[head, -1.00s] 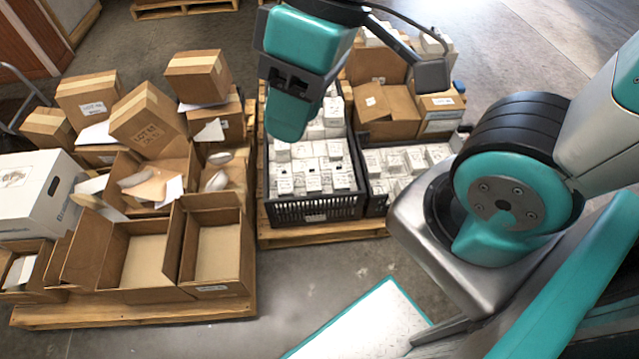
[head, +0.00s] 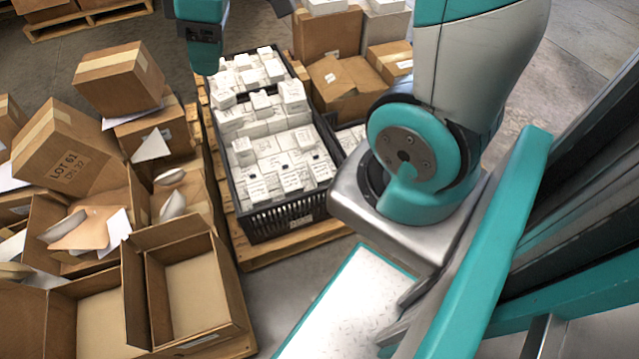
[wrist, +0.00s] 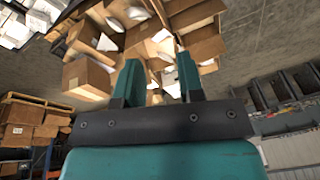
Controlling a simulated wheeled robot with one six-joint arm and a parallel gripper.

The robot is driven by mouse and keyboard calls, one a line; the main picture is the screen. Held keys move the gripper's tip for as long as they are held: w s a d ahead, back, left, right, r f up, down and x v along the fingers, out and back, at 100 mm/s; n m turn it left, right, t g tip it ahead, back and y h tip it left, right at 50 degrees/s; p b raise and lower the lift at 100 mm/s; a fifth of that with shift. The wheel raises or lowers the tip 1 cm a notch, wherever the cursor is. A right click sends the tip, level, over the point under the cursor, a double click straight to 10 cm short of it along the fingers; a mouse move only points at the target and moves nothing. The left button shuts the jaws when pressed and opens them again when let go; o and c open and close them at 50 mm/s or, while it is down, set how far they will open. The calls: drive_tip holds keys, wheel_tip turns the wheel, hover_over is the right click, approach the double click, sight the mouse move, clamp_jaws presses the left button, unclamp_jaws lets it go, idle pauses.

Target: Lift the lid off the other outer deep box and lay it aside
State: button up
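My gripper (wrist: 158,85) shows two teal fingers standing apart with nothing between them in the wrist view. In the head view its teal housing (head: 204,35) is at the top edge, above the far side of the pallets; its fingertips are not clear there. Two deep cardboard boxes stand side by side at the lower left, a right one (head: 240,318) and a left one (head: 62,290). Both are open at the top and look empty. I cannot pick out a lidded deep box or a loose lid for certain.
A black crate (head: 262,226) full of small white boxes stands on a pallet at the middle. Tilted cardboard boxes, one marked LOT 61 (head: 62,150), crowd the left. Bare floor (head: 285,278) shows between pallets and my base.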

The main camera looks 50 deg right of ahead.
drive_tip(key=w+d+f+n+h+b, duration=0.1)
drive_tip(key=w+d+f+b, duration=0.2)
drive_tip(key=d+f+b, duration=0.35)
drive_tip(key=w+d+f+b, duration=0.2)
drive_tip(key=d+f+b, duration=0.2)
drive_tip(key=d+f, duration=0.55)
drive_tip(key=n+g+h+b, duration=0.1)
drive_tip(key=n+h+b, duration=0.1)
drive_tip(key=b, duration=1.5)
hover_over(320, 167)
drive_tip(key=w+d, duration=0.2)
drive_tip(key=w, duration=0.1)
wheel_tip(320, 167, down, 32)
drive_tip(key=shift+w+a+f, duration=0.1)
drive_tip(key=shift+w+f, duration=0.05)
drive_tip(key=shift+f, duration=0.05)
wheel_tip(320, 167, down, 6)
drive_tip(key=b, duration=0.4)
drive_tip(key=shift+f, duration=0.1)
clamp_jaws()
